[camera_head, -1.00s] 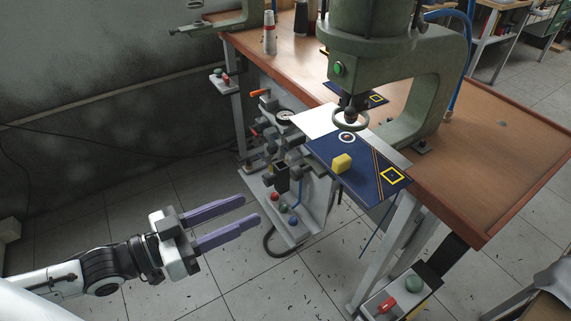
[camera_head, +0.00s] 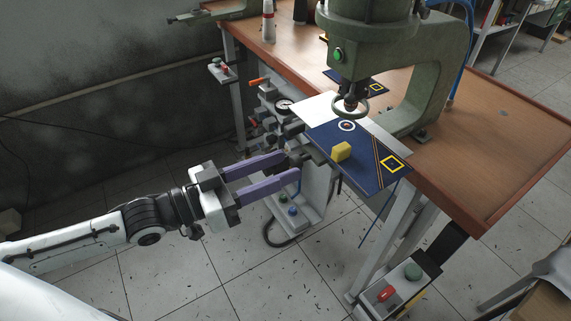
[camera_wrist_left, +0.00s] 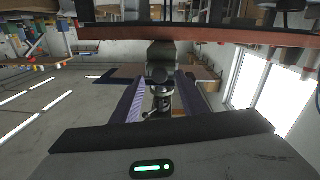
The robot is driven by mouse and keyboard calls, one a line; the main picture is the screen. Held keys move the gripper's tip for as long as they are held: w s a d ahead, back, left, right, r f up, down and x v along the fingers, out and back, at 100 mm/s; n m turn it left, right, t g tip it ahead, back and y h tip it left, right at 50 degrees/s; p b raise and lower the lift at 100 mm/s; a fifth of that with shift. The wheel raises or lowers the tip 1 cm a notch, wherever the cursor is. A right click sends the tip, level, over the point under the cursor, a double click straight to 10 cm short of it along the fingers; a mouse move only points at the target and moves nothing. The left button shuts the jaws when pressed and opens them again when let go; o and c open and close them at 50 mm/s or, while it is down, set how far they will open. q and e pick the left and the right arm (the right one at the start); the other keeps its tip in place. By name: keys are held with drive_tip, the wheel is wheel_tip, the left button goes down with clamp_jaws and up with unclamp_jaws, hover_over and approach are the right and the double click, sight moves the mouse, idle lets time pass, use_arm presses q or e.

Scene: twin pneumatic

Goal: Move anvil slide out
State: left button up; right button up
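A dark blue plate (camera_head: 365,172) lies at the table's front edge under the green press (camera_head: 425,85). It carries a yellow block (camera_head: 342,151), a white ring mark and a yellow square outline. I take this plate to be part of the anvil slide; its exact outline is unclear. My left gripper (camera_head: 291,168) has its two purple fingers spread, pointing right, just left of the plate and lower. Grey-green hardware (camera_head: 311,157) is at the fingertips. In the left wrist view a dark grey-green part (camera_wrist_left: 160,75) shows between the fingers; contact cannot be told. My right gripper is not in view.
The wooden table (camera_head: 480,140) has a bare right side. A pressure gauge (camera_head: 284,105) and valve hardware stand below its left edge. Floor at the lower middle is free.

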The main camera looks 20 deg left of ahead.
use_arm(q)
drive_tip(key=shift+x, duration=1.05)
drive_tip(key=shift+c, duration=0.5)
clamp_jaws()
